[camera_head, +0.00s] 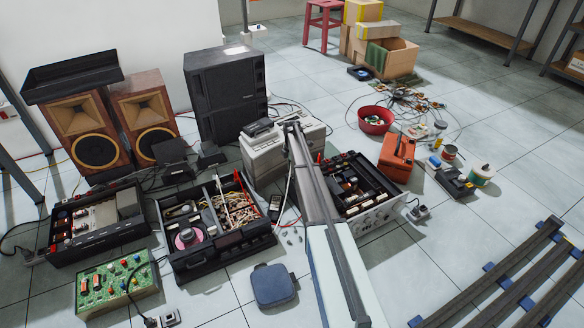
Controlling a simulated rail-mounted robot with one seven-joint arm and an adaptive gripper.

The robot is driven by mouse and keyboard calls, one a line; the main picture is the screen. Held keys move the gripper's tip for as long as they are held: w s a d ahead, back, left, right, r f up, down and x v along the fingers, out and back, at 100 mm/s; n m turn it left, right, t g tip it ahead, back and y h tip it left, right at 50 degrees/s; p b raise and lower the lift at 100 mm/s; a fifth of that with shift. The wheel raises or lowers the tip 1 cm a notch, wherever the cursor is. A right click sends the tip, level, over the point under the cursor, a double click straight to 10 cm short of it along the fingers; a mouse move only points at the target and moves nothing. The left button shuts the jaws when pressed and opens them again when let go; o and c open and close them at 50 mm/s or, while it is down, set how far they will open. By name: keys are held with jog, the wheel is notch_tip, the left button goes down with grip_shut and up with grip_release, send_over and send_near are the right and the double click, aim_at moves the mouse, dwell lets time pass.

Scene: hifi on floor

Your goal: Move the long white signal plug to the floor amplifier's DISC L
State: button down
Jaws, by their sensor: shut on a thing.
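My arm (318,195) reaches from the bottom edge up and away over the middle of the floor. Its far end is at the light grey unit, and my gripper cannot be made out there. The floor amplifier (375,214), open-topped with a silver knobbed front, sits right of my arm, which covers its left part. The DISC L socket cannot be made out. A thin white lead (285,190) runs down just left of my arm; its upper end goes behind the arm. The long white signal plug itself cannot be made out.
Open black chassis (216,248) stand left of my arm, with a green circuit board (116,280) in front. A blue-grey pad (273,285) lies near front. A light grey unit (262,160), red case (397,152) and red bowl (375,120) stand farther back. Front-right floor has dark rails (500,290).

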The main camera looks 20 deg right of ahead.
jog(key=shift+f, duration=0.5)
dwell(0.6)
jog(key=shift+f+p, duration=0.2)
jog(key=shift+p, duration=1.25)
dwell(3.9)
jog(key=c, duration=1)
grip_release()
jog(key=shift+c, duration=0.2)
jog(key=shift+r, duration=0.1)
